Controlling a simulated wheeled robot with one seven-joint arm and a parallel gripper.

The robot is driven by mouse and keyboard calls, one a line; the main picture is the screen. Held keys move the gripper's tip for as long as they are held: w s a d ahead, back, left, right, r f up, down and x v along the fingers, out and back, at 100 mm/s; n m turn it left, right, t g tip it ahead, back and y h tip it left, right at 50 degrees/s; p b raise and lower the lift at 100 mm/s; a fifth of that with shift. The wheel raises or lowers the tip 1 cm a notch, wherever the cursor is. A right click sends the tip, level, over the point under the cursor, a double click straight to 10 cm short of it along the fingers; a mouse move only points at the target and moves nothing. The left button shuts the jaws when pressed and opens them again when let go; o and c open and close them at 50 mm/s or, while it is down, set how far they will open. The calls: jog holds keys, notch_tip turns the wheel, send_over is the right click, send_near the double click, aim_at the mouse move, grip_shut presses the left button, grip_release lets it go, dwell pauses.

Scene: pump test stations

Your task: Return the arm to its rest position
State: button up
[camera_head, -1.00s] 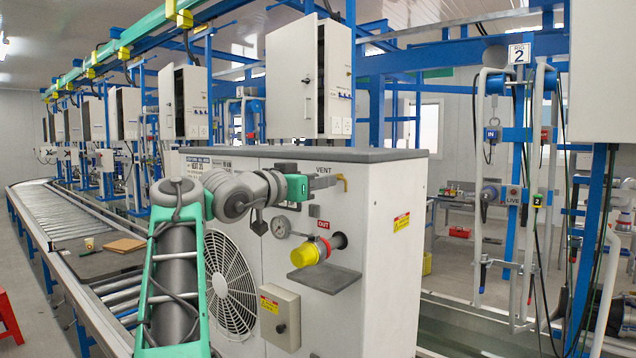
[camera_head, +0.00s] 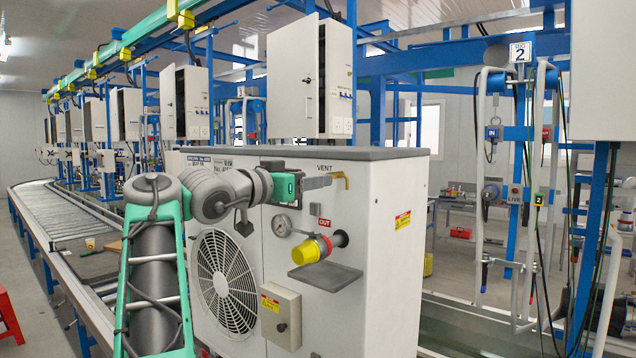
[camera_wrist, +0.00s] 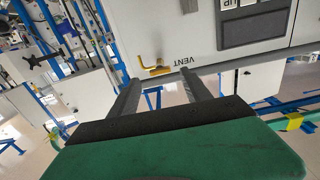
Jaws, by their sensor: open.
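My gripper (camera_head: 328,182) is open and empty in front of the pump unit's panel, with its fingers pointing right. Its two fingers also show in the wrist view (camera_wrist: 158,82), spread apart. A yellow bent VENT handle (camera_head: 341,178) sits just past the fingertips. In the wrist view the VENT handle (camera_wrist: 155,67) lies beyond the fingers with a gap, and nothing is between them. My arm is folded at the left of the unit, its elbow high.
A roller conveyor (camera_head: 50,213) runs at left. A white cabinet (camera_head: 308,80) hangs behind.

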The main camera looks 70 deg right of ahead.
jog(key=v, duration=0.4)
jog(key=shift+a, duration=0.1)
